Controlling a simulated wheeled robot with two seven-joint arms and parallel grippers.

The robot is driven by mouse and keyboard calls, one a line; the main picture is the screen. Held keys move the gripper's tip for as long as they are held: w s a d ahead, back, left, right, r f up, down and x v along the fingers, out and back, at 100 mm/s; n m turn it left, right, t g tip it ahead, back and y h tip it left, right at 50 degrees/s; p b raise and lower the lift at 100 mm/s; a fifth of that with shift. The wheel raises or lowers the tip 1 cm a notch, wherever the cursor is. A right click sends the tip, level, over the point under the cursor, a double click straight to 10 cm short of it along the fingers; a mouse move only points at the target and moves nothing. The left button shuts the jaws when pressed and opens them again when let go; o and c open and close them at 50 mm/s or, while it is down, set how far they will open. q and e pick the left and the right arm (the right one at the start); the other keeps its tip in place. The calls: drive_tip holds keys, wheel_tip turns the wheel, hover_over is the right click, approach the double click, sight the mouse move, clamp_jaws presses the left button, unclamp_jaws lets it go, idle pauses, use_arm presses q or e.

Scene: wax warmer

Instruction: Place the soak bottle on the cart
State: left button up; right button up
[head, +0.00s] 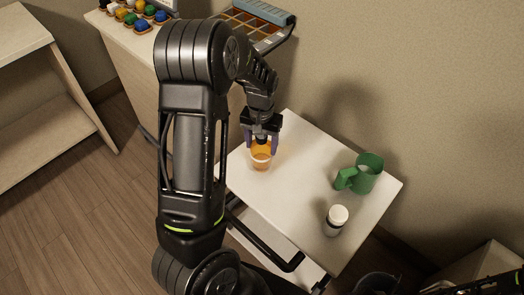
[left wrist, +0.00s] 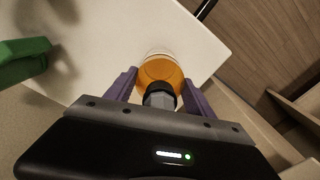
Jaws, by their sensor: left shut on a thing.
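The soak bottle, taken to be the amber bottle (head: 261,157) with a dark cap, stands roughly upright at the left part of the white cart top (head: 300,190). My left gripper (head: 262,141) comes down from above and is shut on its upper part. In the left wrist view the amber body (left wrist: 160,72) and dark cap lie between my two purple fingers. The bottle's base looks to be at the cart surface, but I cannot tell if it touches. My right gripper does not show clearly; only dark parts are at the bottom right.
A counter with colourful small bottles (head: 140,16) and a sectioned tray (head: 250,25) is behind. Shelves (head: 45,125) stand left.

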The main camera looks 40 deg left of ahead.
use_arm(q)
drive_tip(key=shift+f, duration=1.85)
drive_tip(key=shift+f, duration=0.1)
drive_tip(key=o, duration=1.6)
drive_tip(key=shift+o, duration=0.2)
wheel_tip(320, 180, up, 12)
drive_tip(key=shift+r+b, duration=0.1)
drive_tip(key=shift+b, duration=0.35)
